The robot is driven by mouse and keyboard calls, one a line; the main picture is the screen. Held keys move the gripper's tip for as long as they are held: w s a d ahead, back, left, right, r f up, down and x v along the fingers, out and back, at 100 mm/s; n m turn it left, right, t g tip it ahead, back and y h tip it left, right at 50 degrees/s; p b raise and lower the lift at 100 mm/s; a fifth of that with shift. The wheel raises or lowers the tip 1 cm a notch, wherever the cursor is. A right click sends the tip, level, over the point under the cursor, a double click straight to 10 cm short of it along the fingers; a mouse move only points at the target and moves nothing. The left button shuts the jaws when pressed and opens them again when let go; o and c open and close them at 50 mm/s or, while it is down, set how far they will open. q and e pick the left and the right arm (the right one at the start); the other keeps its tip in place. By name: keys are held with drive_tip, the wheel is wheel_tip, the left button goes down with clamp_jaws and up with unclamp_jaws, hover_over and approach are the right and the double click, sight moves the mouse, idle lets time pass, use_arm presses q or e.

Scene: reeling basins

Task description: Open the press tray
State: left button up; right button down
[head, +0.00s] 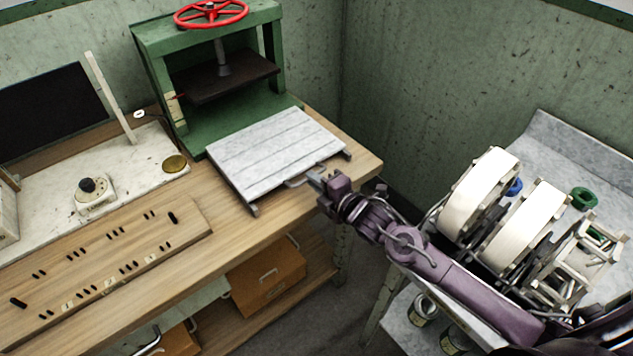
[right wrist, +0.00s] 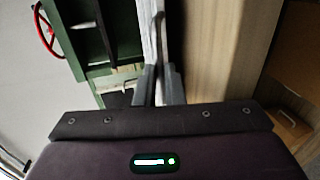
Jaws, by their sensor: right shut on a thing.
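The press (head: 222,75) is a green frame with a red handwheel (head: 211,13) and a dark pressing plate, at the back of the wooden bench. Its press tray (head: 277,148), a pale grey slab with grooves, sticks out in front of the press. A metal handle (head: 299,182) is on the tray's front edge. My right gripper (head: 316,182) is shut on the handle at that edge. In the right wrist view, the fingers (right wrist: 158,85) meet at the edge of the pale tray (right wrist: 150,30), and the handle between them is mostly hidden. My left gripper is in neither view.
A pegged wooden board (head: 105,265) and a white base with a knob (head: 95,193) lie left on the bench. A bench with white reels (head: 480,195) stands at the right. A wooden drawer box (head: 266,275) sits below the bench. Floor shows between the benches.

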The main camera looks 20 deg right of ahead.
drive_tip(key=shift+s, duration=0.15)
drive_tip(key=c, duration=1.5)
unclamp_jaws()
drive_tip(key=shift+b+v, duration=0.55)
drive_tip(key=shift+v, duration=3.3)
drive_tip(key=shift+f, duration=0.1)
